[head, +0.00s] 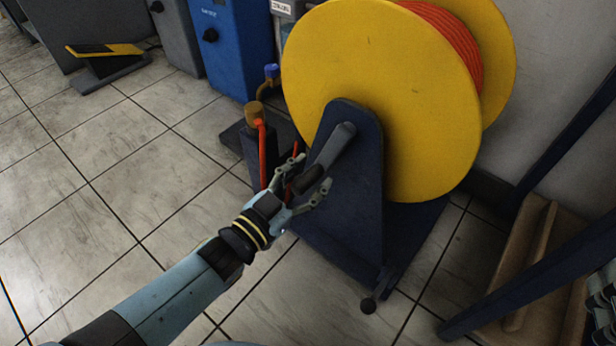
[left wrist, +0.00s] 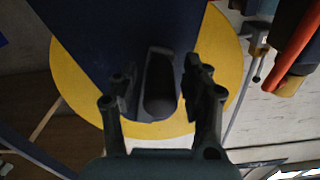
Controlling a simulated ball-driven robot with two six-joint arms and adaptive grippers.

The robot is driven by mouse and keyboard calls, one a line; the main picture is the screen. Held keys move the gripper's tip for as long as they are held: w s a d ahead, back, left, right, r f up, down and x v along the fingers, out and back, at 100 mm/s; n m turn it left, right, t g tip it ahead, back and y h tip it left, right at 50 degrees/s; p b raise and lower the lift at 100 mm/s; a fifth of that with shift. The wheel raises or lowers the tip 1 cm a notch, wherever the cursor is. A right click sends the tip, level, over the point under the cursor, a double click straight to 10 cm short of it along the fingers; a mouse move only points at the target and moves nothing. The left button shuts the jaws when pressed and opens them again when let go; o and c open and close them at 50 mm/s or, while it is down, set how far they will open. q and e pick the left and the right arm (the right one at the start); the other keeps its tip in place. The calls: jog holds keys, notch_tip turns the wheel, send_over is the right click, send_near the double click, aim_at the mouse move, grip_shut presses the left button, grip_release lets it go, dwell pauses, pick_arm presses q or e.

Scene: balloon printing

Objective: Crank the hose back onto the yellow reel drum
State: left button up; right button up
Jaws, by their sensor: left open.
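The yellow reel drum (head: 370,90) stands upright on a dark blue stand (head: 350,220) in the head view. Orange hose (head: 455,42) is wound between its yellow discs. The crank has a dark grey arm (head: 338,145) on the stand's near side, with a dark grip at its lower end. My left gripper (head: 311,172) is open at this grip, one finger on each side. In the left wrist view the dark grip (left wrist: 160,88) sits between the open fingers; contact is not clear. Part of what looks like my right gripper (head: 604,305) shows at the right edge, mostly cut off.
An orange hose run (head: 262,150) with a brass-coloured fitting (head: 254,112) stands left of the reel. Blue (head: 232,45) and grey cabinets stand behind. A yellow-and-black pedal (head: 105,50) lies at the far left. A brown tray (head: 530,265) and dark bars are at the right. Tiled floor at left is clear.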

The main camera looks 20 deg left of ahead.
pick_arm(q)
grip_shut()
dwell(0.5)
jog(key=d+n+p, duration=0.2)
jog(key=shift+s+d+f+n, duration=0.15)
jog(key=shift+s+f+n, duration=0.05)
jog(key=shift+s+n, duration=0.2)
jog(key=shift+s+d+f, duration=0.1)
jog(key=shift+d+f, duration=0.05)
jog(key=shift+d, duration=0.05)
pick_arm(e)
jog(key=s+d+f+m+g+h, duration=0.1)
jog(key=s+f+g, duration=0.4)
jog(key=s+f, duration=0.3)
notch_tip(320, 180, down, 2)
jog(key=shift+f+g, duration=0.1)
jog(key=shift+g, duration=0.3)
pick_arm(q)
grip_release()
pick_arm(e)
jog(key=shift+d, duration=0.1)
